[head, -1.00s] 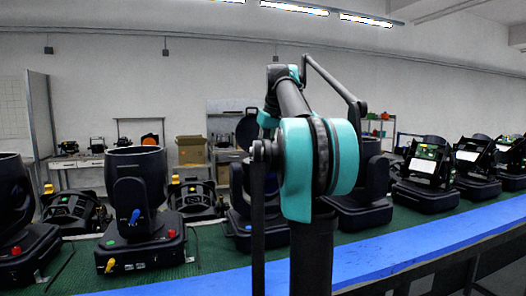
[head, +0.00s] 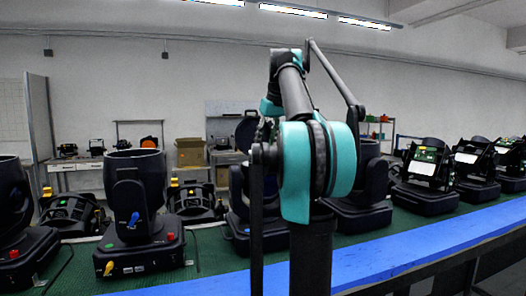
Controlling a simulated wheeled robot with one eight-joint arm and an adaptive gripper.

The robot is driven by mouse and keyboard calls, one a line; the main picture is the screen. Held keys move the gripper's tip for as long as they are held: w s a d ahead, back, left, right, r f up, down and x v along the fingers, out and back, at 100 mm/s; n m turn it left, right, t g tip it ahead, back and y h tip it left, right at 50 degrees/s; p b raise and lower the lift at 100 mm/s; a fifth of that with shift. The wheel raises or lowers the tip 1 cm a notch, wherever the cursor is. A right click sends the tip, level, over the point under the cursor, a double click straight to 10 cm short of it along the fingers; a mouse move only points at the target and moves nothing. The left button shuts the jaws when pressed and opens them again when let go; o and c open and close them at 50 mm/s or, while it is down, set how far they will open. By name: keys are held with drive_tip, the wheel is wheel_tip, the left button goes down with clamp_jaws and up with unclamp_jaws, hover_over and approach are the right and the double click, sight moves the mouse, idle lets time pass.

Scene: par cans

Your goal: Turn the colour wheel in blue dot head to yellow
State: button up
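My arm's teal and black links fill the middle of the head view, and my gripper is not visible. A black moving head (head: 238,206) stands on the bench just left of my arm and partly behind it. A small blue spot shows low on its base, so it may be the blue dot head. Its colour wheel cannot be made out. Another black moving head (head: 135,195) further left has a blue lever (head: 134,221) on its yoke, a red knob and a yellow part on its base, and what looks like a green dot.
A long green-topped bench (head: 205,250) with a blue front edge (head: 430,240) runs across the view. Another head (head: 20,225) stands at the left edge, one (head: 360,200) right of my arm. Opened units (head: 428,180) line the right. Cardboard boxes (head: 190,152) are behind.

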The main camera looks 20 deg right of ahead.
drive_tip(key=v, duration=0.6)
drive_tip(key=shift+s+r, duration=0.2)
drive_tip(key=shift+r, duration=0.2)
